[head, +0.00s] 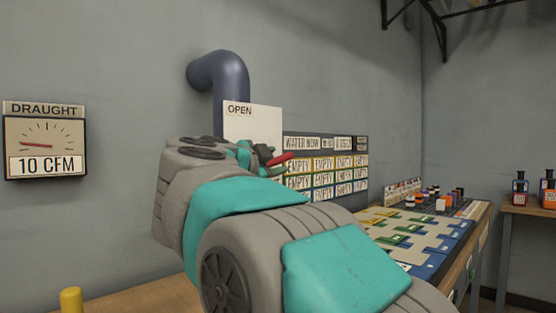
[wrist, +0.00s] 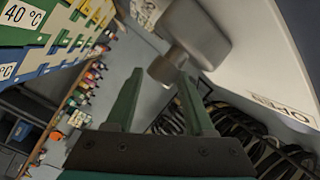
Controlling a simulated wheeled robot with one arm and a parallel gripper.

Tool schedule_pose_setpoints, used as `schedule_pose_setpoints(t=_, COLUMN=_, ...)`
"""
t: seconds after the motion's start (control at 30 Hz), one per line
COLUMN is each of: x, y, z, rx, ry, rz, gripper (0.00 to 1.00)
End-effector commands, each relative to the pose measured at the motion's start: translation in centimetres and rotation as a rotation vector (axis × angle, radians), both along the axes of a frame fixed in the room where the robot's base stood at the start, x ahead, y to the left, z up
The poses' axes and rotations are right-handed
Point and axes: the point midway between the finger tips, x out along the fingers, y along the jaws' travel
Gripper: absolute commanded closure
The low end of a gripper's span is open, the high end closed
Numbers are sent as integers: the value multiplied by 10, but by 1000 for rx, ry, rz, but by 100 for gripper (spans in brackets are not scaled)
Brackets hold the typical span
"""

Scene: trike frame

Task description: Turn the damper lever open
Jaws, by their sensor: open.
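The white damper plate (head: 255,119) marked OPEN stands on the wall below a dark blue pipe; it also fills the right of the wrist view (wrist: 255,50). A red-tipped part, seemingly the damper lever (head: 280,159), sticks out to the right just past my gripper (head: 264,163). In the wrist view a grey rounded block (wrist: 200,28) with a short stub lies against the plate. My gripper (wrist: 160,78) is open, its two green fingers apart with the stub just ahead and between their tips. I cannot tell whether they touch. My arm hides the plate's lower part.
A draught gauge (head: 45,142) at left reads 10 CFM. A labelled board (head: 326,165) hangs right of the plate. A bench (head: 425,235) with coloured cards and small bottles runs along the right. A yellow post (head: 71,300) stands at lower left.

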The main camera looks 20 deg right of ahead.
Motion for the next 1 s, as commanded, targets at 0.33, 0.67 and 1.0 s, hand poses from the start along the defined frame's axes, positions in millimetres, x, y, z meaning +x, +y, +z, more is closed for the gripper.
schedule_pose_setpoints(t=0.33, x=23, y=-30, z=1, rx=1, ry=-3, rz=-1, gripper=47)
schedule_pose_setpoints(t=0.67, x=24, y=-31, z=1, rx=1, ry=-2, rz=-1, gripper=50)
schedule_pose_setpoints(t=1.0, x=24, y=-30, z=1, rx=1, ry=-2, rz=-1, gripper=88)
